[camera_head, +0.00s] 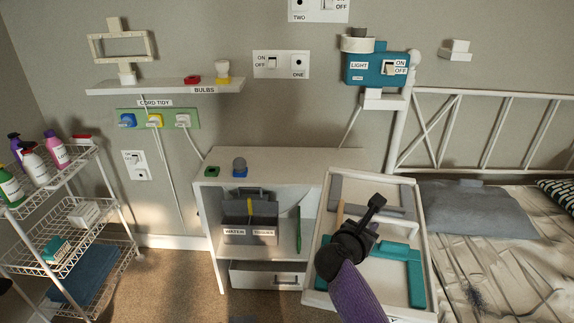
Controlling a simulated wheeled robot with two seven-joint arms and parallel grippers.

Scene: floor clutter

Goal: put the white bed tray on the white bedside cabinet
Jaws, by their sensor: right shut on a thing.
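The white bed tray (424,236) stands steeply tilted in front of the right part of the white bedside cabinet (213,182). A grey U-shaped piece and a teal U-shaped piece lie against its face towards me. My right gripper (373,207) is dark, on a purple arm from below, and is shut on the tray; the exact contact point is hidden. The tray covers the cabinet's right side. My left gripper is not in view.
The cabinet's shelf holds a grey caddy (250,236) and a green upright thing (298,230); a drawer (265,277) below looks partly open. A wire cart (62,213) stands left, a bed (490,235) right. The middle of the cabinet top is clear.

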